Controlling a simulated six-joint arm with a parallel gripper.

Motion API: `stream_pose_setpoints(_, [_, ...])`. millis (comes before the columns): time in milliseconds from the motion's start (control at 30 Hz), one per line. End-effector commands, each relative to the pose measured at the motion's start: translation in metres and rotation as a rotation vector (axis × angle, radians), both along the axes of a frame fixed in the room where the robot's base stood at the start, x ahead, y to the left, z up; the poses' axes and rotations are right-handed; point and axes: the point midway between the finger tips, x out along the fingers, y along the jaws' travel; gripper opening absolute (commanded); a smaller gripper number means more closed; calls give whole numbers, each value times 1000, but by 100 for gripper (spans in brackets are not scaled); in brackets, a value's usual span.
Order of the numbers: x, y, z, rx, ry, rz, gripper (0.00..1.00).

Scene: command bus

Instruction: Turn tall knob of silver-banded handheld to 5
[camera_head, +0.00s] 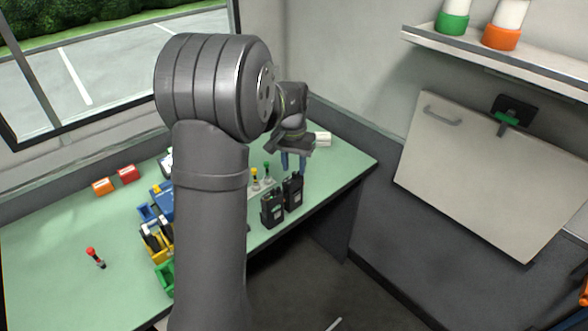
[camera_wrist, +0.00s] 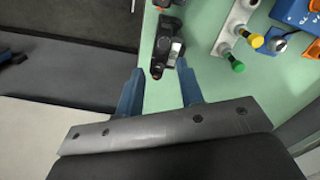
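Two black handhelds stand upright near the right front edge of the green table in the head view, a nearer one (camera_head: 272,209) and a farther one (camera_head: 293,191). I cannot make out a silver band on either there. My gripper (camera_head: 293,164) is just above the farther handheld, blue fingers pointing down. In the wrist view my gripper (camera_wrist: 160,70) is open and empty, with a black handheld (camera_wrist: 164,45) seen between and beyond the fingertips. A grey-silver patch shows on its right side and a small orange spot near its lower end. Knob settings are too small to read.
A pale strip (camera_wrist: 232,27) with yellow- and green-topped pegs stands beside the handhelds. Blue (camera_head: 162,200), yellow and green bins are farther left, partly behind my arm. The table's right end is mostly clear.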

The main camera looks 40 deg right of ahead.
Motion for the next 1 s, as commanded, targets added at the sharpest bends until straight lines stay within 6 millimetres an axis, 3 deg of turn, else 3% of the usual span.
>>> stream_pose_setpoints(200, [-1, 0, -17, 1, 0, 0, 34])
stream_pose_setpoints(467, [0, 0, -19, 0, 0, 0, 34])
stream_pose_setpoints(500, [0, 0, -19, 0, 0, 0, 33])
stream_pose_setpoints(667, [0, 0, -19, 0, 0, 0, 1])
stream_pose_setpoints(1000, [0, 0, -19, 0, 0, -24, 0])
